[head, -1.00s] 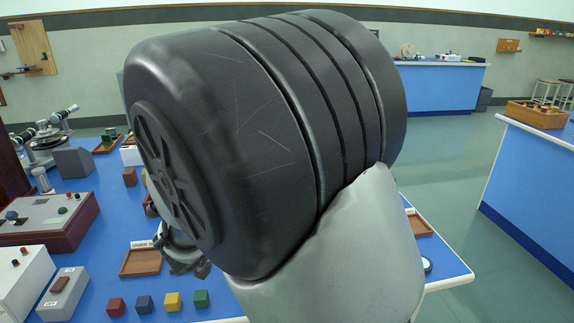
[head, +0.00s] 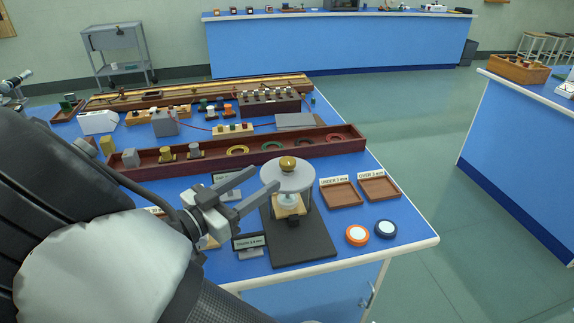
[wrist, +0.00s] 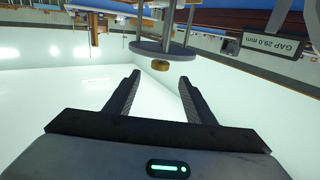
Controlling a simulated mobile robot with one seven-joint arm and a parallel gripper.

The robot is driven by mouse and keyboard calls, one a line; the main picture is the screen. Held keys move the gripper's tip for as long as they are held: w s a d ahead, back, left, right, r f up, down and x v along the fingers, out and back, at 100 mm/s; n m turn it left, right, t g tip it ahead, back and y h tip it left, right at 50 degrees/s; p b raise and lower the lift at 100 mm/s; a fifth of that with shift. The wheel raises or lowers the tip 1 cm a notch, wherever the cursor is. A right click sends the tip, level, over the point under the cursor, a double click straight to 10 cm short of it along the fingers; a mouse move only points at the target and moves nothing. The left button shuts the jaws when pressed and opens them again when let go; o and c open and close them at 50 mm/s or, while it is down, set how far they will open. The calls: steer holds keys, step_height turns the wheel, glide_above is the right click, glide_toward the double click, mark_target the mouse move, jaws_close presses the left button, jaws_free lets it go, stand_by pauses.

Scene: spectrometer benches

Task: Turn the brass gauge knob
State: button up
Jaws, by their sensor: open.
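The brass knob (head: 287,164) sits on top of a round grey plate (head: 290,178), held on posts above a dark base (head: 303,245) near the bench's front right. My gripper (head: 261,179) is open and empty, just left of the plate, its fingers pointing toward the knob. In the wrist view, which looks upside down, the brass knob (wrist: 160,65) appears beyond the gap of my open gripper (wrist: 160,78), apart from both fingers. A display (wrist: 270,47) there reads GAP 29.0 mm.
Two brown trays, labelled UNDER (head: 340,195) and OVER (head: 379,188), lie right of the gauge. An orange disc (head: 357,235) and a dark blue disc (head: 385,229) lie in front. A long red-brown trough (head: 345,140) stands behind. A small sign (head: 248,242) stands front left.

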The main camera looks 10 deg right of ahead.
mark_target(282, 166)
steer(key=b+x, duration=0.1)
steer(key=x, duration=0.9)
steer(key=shift+b, duration=0.4)
steer(key=shift+c, duration=0.2)
steer(key=c, duration=1)
